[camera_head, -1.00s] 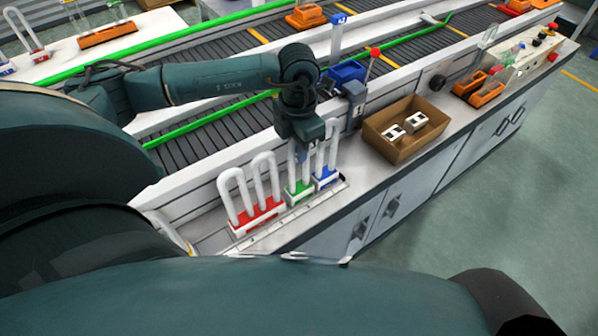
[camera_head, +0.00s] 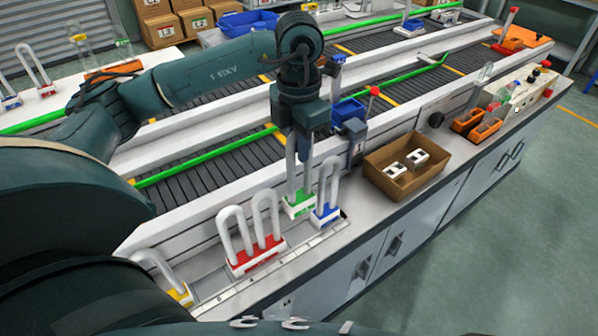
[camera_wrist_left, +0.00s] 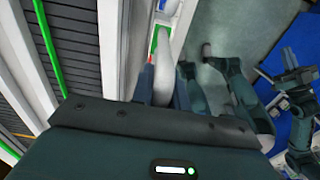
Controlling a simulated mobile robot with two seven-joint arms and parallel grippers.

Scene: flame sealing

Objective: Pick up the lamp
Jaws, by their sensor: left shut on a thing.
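The lamp with the green base (camera_head: 298,207) and a white looped tube hangs from my left gripper (camera_head: 299,155). The gripper is shut on the upper part of the tube and points down. The green base sits higher than the row of other lamps and looks raised off the bench. In the left wrist view, the white tube (camera_wrist_left: 163,55) runs between the fingers (camera_wrist_left: 162,90), with green and a little red beyond it. A dark arm of mine shows at the right edge of that view; its gripper state is unclear.
The blue-based lamp (camera_head: 326,214) stands close to the right, the red-based lamp (camera_head: 256,255) to the left, the yellow-based lamp (camera_head: 180,295) farther left. A cardboard box (camera_head: 390,182) with white parts stands on the bench (camera_head: 372,218) to the right. Conveyors run behind.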

